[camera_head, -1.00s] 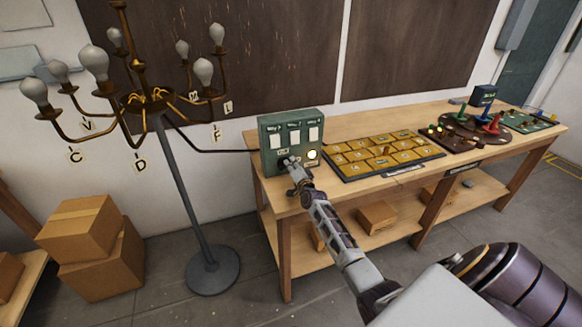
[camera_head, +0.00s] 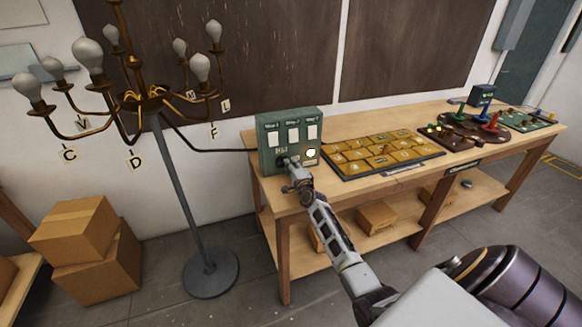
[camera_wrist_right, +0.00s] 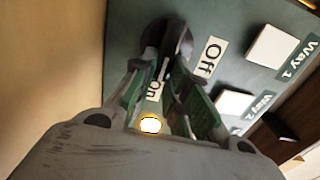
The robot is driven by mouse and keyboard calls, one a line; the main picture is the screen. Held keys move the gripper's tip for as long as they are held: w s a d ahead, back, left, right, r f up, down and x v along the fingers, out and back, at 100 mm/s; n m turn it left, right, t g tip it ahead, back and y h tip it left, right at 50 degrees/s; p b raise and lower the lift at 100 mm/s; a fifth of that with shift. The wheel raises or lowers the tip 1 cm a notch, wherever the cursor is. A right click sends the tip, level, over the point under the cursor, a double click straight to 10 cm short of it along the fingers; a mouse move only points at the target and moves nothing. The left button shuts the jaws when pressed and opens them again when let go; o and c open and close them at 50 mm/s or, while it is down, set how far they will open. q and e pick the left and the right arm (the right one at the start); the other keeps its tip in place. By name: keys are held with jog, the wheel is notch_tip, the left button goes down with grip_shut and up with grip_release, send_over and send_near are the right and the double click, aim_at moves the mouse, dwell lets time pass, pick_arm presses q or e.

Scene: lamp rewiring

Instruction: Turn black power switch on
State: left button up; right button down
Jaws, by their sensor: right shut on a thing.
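The green switch box (camera_head: 266,127) stands on the left end of the wooden bench, with white "Way" plates on its front. The black power switch (camera_wrist_right: 179,38) is a round knob at the lower left of that front. It shows in the right wrist view with an "Off" label (camera_wrist_right: 211,58) and an "On" label (camera_wrist_right: 154,91) beside it. My right gripper (camera_head: 288,165) is shut on the switch, one finger on each side (camera_wrist_right: 167,72). The fingers partly hide the knob, so its exact setting is unclear. My left gripper is not in view.
A round indicator (camera_head: 311,153) on the box glows. The chandelier (camera_head: 150,97) with several unlit bulbs stands left of the bench, its cable running to the box. A yellow-tiled board (camera_head: 381,153) lies right of the box. Cardboard boxes (camera_head: 75,230) sit on the floor.

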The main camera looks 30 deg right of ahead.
jog(key=shift+f, duration=0.1)
jog(key=c, duration=1.4)
grip_release()
jog(key=shift+s, duration=0.2)
jog(key=shift+v, duration=5.85)
jog(key=shift+s+f, duration=0.1)
jog(key=shift+s, duration=0.05)
